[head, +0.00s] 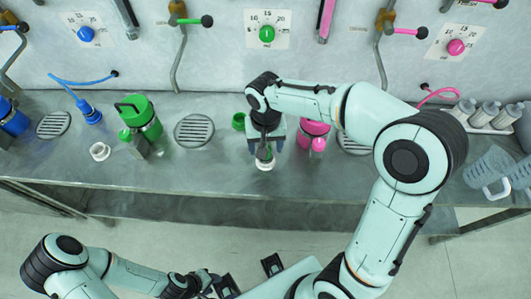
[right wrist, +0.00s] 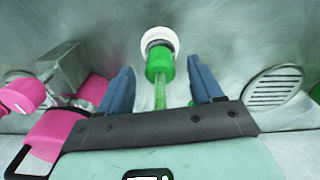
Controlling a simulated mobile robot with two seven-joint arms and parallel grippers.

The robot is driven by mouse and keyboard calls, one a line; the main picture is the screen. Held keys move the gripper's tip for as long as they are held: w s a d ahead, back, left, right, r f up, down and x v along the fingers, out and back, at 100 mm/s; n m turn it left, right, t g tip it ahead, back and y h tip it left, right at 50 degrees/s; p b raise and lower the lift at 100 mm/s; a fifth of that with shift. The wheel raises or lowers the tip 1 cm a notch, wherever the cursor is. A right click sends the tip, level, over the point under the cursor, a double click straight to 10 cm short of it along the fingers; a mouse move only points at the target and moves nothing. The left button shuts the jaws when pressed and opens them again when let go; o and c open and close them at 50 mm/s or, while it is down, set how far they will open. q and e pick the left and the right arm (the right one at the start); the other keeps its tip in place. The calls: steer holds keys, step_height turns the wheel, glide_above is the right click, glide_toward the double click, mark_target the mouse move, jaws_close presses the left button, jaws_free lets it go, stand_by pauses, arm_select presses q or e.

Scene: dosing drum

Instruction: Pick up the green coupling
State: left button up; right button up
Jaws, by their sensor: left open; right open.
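In the right wrist view the green coupling (right wrist: 159,64) sits at a white ring (right wrist: 158,38) on the grey bench, with a green hose (right wrist: 160,95) running from it toward me. My right gripper (right wrist: 161,78) is open, with its blue fingers on either side of the coupling and a gap to each. In the head view my right gripper (head: 266,150) points down over the bench and largely hides the coupling; the white ring (head: 264,165) shows just below it. My left gripper (head: 248,276) is open and empty, low in the picture, away from the bench.
A green container (head: 141,113) stands at the left and a pink container (head: 314,128) close right of my right gripper. Round drain grates (head: 194,130) lie in the bench. An empty white ring (head: 100,151) is near the front edge. A clear jug (head: 489,170) stands far right.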

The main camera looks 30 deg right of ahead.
step_height(320, 180, down, 2)
steer(key=shift+f, duration=0.15)
arm_select(q)
steer(key=shift+f, duration=0.15)
arm_select(e)
steer(key=c, duration=1.2)
arm_select(q)
steer(key=w+r+p, duration=0.1)
steer(key=r+p, duration=0.1)
steer(key=w+r+p, duration=0.1)
steer(key=r, duration=0.1)
steer(key=shift+w, duration=0.3)
arm_select(e)
step_height(320, 180, up, 20)
steer(key=shift+r, duration=0.1)
